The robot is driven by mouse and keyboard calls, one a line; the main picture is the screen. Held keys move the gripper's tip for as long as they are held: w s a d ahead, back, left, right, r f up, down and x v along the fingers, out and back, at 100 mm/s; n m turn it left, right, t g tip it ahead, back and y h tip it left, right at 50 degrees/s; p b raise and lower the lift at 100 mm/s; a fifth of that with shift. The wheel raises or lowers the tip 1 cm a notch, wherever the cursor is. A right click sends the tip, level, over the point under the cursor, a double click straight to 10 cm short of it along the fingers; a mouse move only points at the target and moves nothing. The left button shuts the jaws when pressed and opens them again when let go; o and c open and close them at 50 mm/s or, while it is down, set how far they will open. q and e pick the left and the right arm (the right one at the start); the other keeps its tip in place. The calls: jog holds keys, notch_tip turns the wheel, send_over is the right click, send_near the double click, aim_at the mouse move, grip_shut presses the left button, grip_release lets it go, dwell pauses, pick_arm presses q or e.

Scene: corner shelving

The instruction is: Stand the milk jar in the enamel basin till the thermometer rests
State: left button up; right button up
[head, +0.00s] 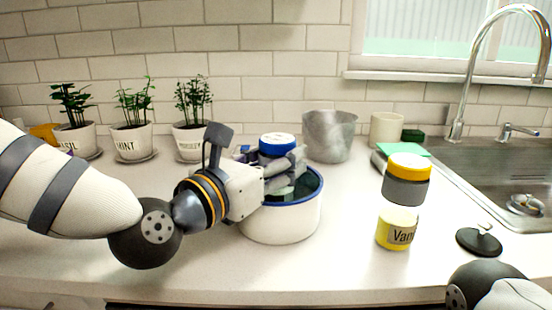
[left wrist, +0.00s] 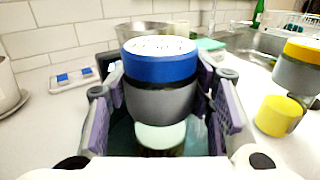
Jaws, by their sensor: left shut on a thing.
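The jar with a blue lid (head: 277,145), which I take for the milk jar, is between the fingers of my left gripper (head: 285,172). It also shows in the left wrist view with its grey upper part (left wrist: 160,102) and a pale part below. The gripper is shut on it. The jar is upright over the white enamel basin with a blue rim (head: 282,222), its lower part inside the rim. Dark liquid shows in the basin. I cannot tell whether the jar touches the bottom. I cannot make out a thermometer. My right gripper is out of view.
A yellow-lidded jar (head: 407,168) with a "Van" label stands right of the basin. Potted herbs (head: 131,138), a metal bucket (head: 329,136) and a cream cup (head: 386,129) stand at the back. A black knobbed disc (head: 480,241) lies near the sink (head: 500,165). Counter is clear front of centre.

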pick_arm(q)
jog(key=shift+f, duration=0.2)
jog(key=o, duration=1.4)
jog(key=shift+r, duration=0.15)
